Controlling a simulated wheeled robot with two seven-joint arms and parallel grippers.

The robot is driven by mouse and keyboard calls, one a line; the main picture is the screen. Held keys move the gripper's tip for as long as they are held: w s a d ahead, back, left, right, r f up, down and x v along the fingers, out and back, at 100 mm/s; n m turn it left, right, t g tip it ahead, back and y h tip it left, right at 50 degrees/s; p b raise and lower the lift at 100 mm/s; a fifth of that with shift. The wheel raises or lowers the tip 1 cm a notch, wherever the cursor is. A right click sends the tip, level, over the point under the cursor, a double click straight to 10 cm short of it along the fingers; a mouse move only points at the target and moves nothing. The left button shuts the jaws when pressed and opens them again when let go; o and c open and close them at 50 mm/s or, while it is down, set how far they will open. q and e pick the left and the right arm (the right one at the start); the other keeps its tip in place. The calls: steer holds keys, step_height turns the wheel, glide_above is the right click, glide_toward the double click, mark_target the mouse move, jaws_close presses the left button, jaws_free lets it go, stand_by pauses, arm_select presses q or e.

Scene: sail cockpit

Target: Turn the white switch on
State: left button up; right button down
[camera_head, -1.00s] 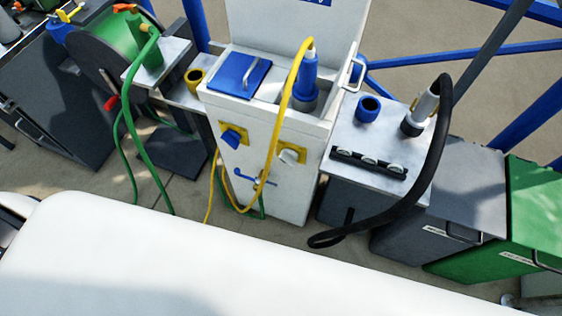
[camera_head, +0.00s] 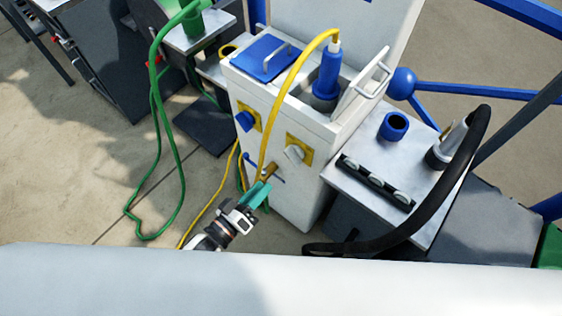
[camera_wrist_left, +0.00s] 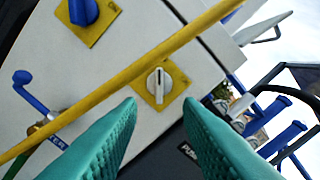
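The white switch (camera_head: 293,152) sits on a yellow plate on the front of the white cabinet (camera_head: 300,195). It also shows in the left wrist view (camera_wrist_left: 159,82), between and beyond my fingertips. My left gripper (camera_head: 261,190) is in front of the cabinet, below the switch in the head view. Its teal fingers (camera_wrist_left: 160,108) are apart with nothing between them, and the switch is not touched. A yellow hose (camera_wrist_left: 120,80) crosses the wrist view just above the switch. My right gripper is not in view.
A blue switch (camera_head: 244,120) on its own yellow plate is left of the white one. A blue-handled valve (camera_wrist_left: 30,92) is lower on the cabinet. A black hose (camera_head: 440,215) loops at the right, and a green hose (camera_head: 157,120) hangs at the left.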

mark_target(289, 159)
arm_select(q)
steer(key=x, duration=1.1)
steer(key=shift+c, duration=0.3)
jaws_close()
